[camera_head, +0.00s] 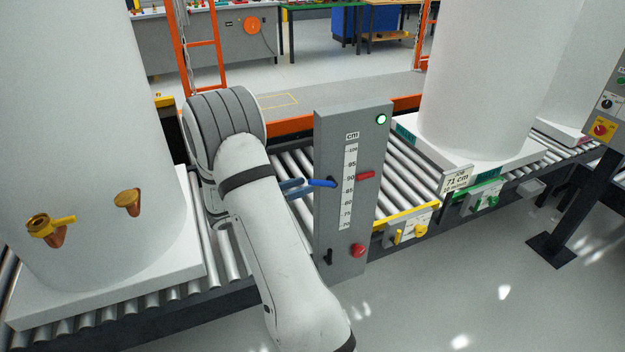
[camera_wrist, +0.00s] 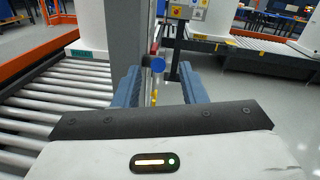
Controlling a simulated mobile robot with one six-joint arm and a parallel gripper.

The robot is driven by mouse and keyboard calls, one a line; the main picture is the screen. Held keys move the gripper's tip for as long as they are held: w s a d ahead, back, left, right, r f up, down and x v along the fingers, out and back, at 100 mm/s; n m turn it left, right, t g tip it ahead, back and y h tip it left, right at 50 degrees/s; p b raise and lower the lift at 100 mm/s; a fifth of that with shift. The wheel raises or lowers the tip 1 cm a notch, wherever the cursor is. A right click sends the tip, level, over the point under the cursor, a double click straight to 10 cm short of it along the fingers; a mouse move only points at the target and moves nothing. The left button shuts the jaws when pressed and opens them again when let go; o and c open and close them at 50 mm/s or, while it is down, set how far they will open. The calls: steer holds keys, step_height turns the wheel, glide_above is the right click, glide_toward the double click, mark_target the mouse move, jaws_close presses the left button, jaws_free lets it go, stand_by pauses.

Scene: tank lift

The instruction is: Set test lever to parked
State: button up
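A grey upright panel (camera_head: 340,215) carries a cm scale (camera_head: 348,185), with a blue handle (camera_head: 321,183) on its left side and a red pointer (camera_head: 366,175) on its right, near the 90 mark. A small black lever (camera_head: 328,257) sits low on the panel. No label naming a test lever is readable. My gripper (camera_head: 293,187) is left of the panel, its fingers close to the blue handle. In the wrist view my gripper (camera_wrist: 160,82) is open, and the blue round end of the handle (camera_wrist: 158,64) shows between and just beyond its fingers. Contact is not visible.
A red button (camera_head: 358,250) and a lit green lamp (camera_head: 381,119) are on the panel. A white tank with brass valves (camera_head: 128,202) stands left, another white tank (camera_head: 485,80) right. Yellow (camera_head: 408,236) and green (camera_head: 480,200) lever units line the roller conveyor.

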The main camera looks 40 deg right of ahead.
mark_target(312, 180)
steer(key=shift+s+d, duration=0.2)
steer(key=shift+d, duration=0.8)
steer(key=shift+s+d, duration=0.15)
steer(key=shift+d, duration=0.8)
steer(key=shift+c, duration=0.5)
jaws_close()
